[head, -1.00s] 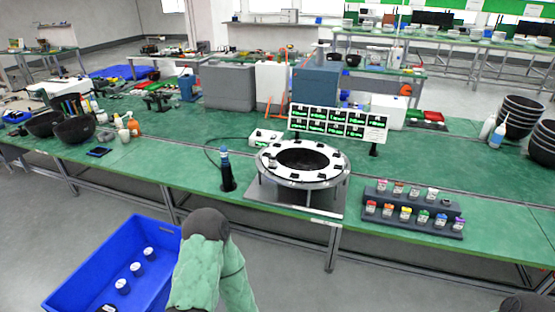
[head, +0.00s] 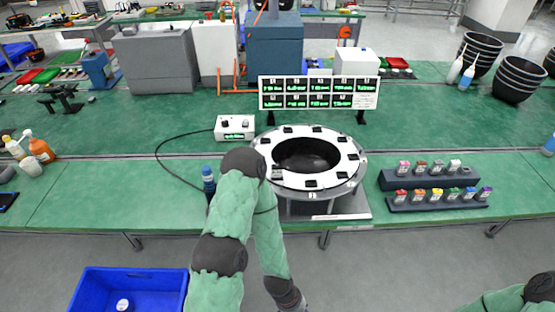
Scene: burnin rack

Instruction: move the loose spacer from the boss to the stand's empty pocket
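A dark two-tier stand (head: 385,183) at the right of the bench holds small parts with coloured tops in two rows. The right end of its upper row (head: 468,170) looks empty. A white ring fixture (head: 345,178) with black pads around a dark central opening stands on legs left of the stand. A small grey piece (head: 277,173) sits on the ring's left front. I cannot make out which piece is the loose spacer or where the boss is. My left arm rises in front of the ring and bends down again; its gripper is out of view. My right gripper is also out of view.
A blue bin (head: 130,280) with a white-topped cylinder (head: 123,305) is at the lower left. A dark blue bottle-like tool (head: 208,180) stands left of the ring. A display panel (head: 318,92) and a small control box (head: 235,127) stand behind. Green bench is clear beyond the stand.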

